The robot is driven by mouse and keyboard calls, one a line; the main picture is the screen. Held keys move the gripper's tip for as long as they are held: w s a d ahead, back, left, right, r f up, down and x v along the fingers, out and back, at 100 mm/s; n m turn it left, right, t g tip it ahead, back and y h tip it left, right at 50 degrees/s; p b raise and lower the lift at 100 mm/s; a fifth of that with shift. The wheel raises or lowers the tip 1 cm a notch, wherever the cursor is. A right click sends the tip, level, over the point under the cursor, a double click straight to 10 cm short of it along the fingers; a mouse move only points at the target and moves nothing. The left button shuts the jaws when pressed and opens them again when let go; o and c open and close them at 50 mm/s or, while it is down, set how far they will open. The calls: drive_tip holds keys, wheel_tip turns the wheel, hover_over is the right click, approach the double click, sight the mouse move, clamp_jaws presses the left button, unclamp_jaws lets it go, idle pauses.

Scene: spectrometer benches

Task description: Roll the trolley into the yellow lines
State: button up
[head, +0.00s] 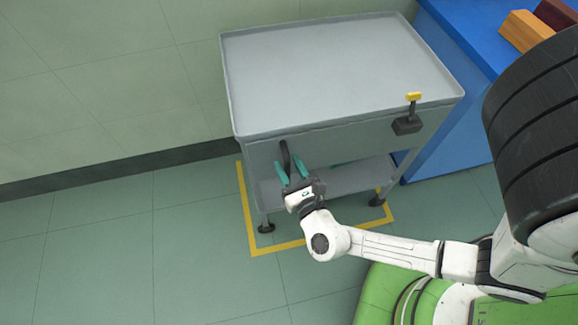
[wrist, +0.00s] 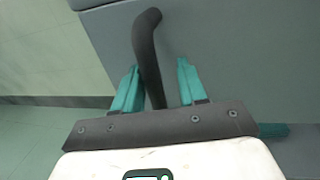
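The grey trolley (head: 340,70) stands close to the wall, with a flat empty top and a lower shelf. The yellow lines (head: 320,237) on the floor show at its left, front and right. Its two visible front feet are inside them; its rear feet are hidden. A dark curved handle (head: 285,158) is on the trolley's front left; it also shows in the wrist view (wrist: 147,50). My gripper (head: 291,167) is open, its teal fingers on either side of the handle. In the wrist view a gap shows between handle and right finger.
A yellow-tipped lever (head: 413,97) on a dark block sits at the trolley's front right. A blue bench (head: 455,45) with an orange block (head: 524,30) stands close on the right. The wall (head: 100,80) is behind. Floor at the left is clear.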

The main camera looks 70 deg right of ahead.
drive_tip(key=shift+a, duration=0.15)
drive_tip(key=v, duration=1)
drive_tip(key=shift+s+a+b, duration=0.15)
drive_tip(key=shift+s+b, duration=0.15)
drive_tip(key=shift+b, duration=0.05)
drive_tip(key=s+d+r+m+g+p, duration=0.2)
drive_tip(key=d+m+g, duration=0.85)
drive_tip(key=m, duration=0.85)
drive_tip(key=w+a+m+g+y+p, duration=0.1)
drive_tip(key=w+a+m+y, duration=0.2)
drive_tip(key=a+m+y, duration=0.5)
drive_tip(key=a+y, duration=0.4)
drive_tip(key=shift+w+a+r+m+g+p, duration=0.2)
drive_tip(key=shift+w+m+g+p, duration=0.1)
drive_tip(key=shift+w+m+g, duration=0.1)
